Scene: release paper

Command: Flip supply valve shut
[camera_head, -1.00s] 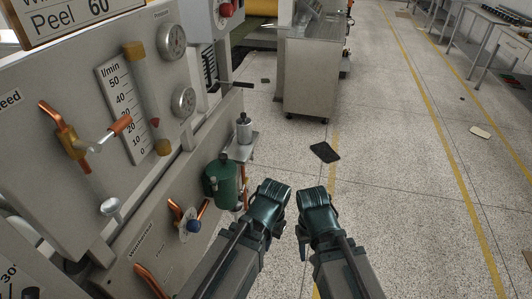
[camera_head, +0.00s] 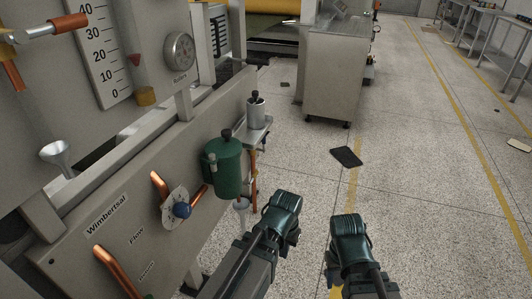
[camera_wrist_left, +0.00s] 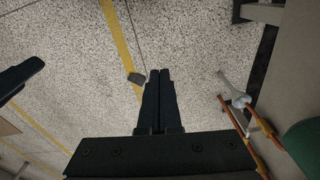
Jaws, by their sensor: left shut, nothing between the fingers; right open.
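A lever valve with an orange-red handle (camera_head: 69,23) on a copper pipe is on the grey panel at the top left of the head view, partly cut off. Lower down, a blue knob (camera_head: 182,210) sits on a round plate between copper pipes, near the word "Flow". I cannot tell from the labels which is the supply valve. My left gripper (camera_head: 285,205) is right of the panel, apart from both; in the left wrist view its fingers (camera_wrist_left: 160,75) are together and empty. My right gripper (camera_head: 349,225) is further right, open, over the floor.
A green canister (camera_head: 225,168) hangs at the panel's right end, close to my left gripper. A small shelf (camera_head: 255,130) holds a silver bottle (camera_head: 256,110). A dark mat (camera_head: 346,157) lies on open floor.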

